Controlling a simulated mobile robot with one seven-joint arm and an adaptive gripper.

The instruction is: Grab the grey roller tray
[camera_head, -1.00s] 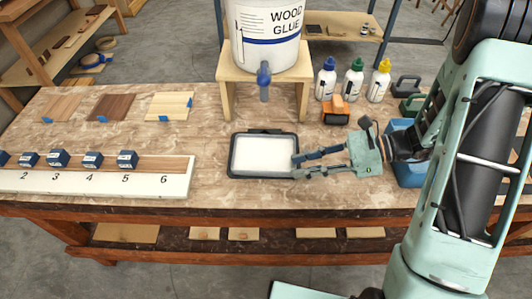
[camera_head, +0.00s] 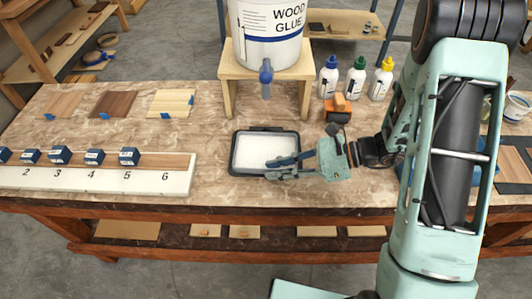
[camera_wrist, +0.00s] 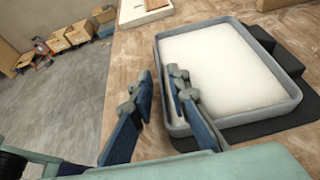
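The grey roller tray (camera_head: 233,153) lies flat on the workbench below the glue bucket, with a white fill inside its rim. In the wrist view the tray (camera_wrist: 286,112) sits on the right. My gripper (camera_head: 268,170) is open at the tray's near right part. In the wrist view my gripper (camera_wrist: 160,72) has its right finger overlapping the tray's near wall and its left finger outside, over the bench. The fingers appear to straddle that wall with a gap. I cannot tell whether either finger touches it.
A glue bucket (camera_head: 268,38) stands on a wooden stand (camera_head: 229,96) behind the tray. Several glue bottles (camera_head: 356,80) and an orange tool (camera_head: 338,105) are to its right. A white numbered board (camera_head: 110,183) with blue blocks lies left. The bench (camera_head: 205,140) is clear around the tray's left.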

